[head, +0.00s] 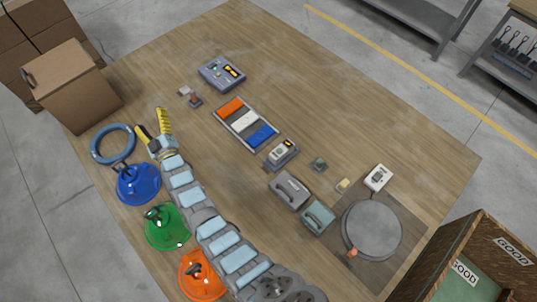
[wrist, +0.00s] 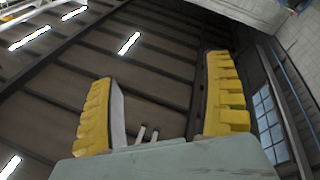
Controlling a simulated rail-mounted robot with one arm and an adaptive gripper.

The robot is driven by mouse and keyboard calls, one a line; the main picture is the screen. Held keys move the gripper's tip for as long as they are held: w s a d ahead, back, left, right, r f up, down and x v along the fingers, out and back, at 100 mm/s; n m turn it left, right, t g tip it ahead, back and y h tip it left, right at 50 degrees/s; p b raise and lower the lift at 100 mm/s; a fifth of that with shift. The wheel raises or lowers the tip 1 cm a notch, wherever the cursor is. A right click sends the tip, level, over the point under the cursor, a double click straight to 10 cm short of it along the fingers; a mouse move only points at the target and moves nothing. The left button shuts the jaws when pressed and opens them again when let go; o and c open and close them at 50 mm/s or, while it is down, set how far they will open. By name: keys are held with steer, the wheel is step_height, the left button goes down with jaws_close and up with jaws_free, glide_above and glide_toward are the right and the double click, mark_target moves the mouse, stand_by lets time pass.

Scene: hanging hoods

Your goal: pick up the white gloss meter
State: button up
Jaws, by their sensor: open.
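A small whitish device with a dark display (head: 281,152) lies on a grey base near the middle of the table in the head view; it looks like the white gloss meter, though it is small in the picture. A white box (head: 378,176) beside the round grey plate is another pale device. My gripper (head: 154,124) is at the table's left side, between the blue ring and the color panels, far from both devices. Its yellow fingers are spread and empty. In the wrist view my gripper (wrist: 160,70) faces the ceiling and wall, with no table object in sight.
Blue (head: 138,184), green (head: 167,228) and orange (head: 203,275) hoods line the left edge, near my arm. A grey handled case (head: 290,190) and a teal one (head: 317,217) stand near the device. A round grey plate (head: 372,230) lies right. The upper right tabletop is clear.

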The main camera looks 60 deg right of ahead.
steer(key=w+d+f+n+g+y+b, duration=0.3)
steer(key=w+d+f+n+g+b, duration=0.25)
steer(key=d, duration=0.55)
steer(key=n+g+y+b, duration=0.7)
steer(key=n+g+b, duration=0.2)
steer(key=g, duration=0.4)
glide_above(281, 149)
step_height(281, 149, down, 10)
step_height(281, 149, down, 8)
steer(key=shift+d+f+b, duration=0.15)
steer(key=shift+f+b, duration=0.05)
steer(key=shift+b, duration=0.6)
steer(key=shift+d+f+b, duration=0.15)
steer(key=shift+f+b, duration=0.25)
steer(key=shift+f, duration=1.65)
steer(key=shift+s+f+b, duration=0.1)
steer(key=shift+f+b, duration=0.5)
steer(key=shift+f, duration=1.6)
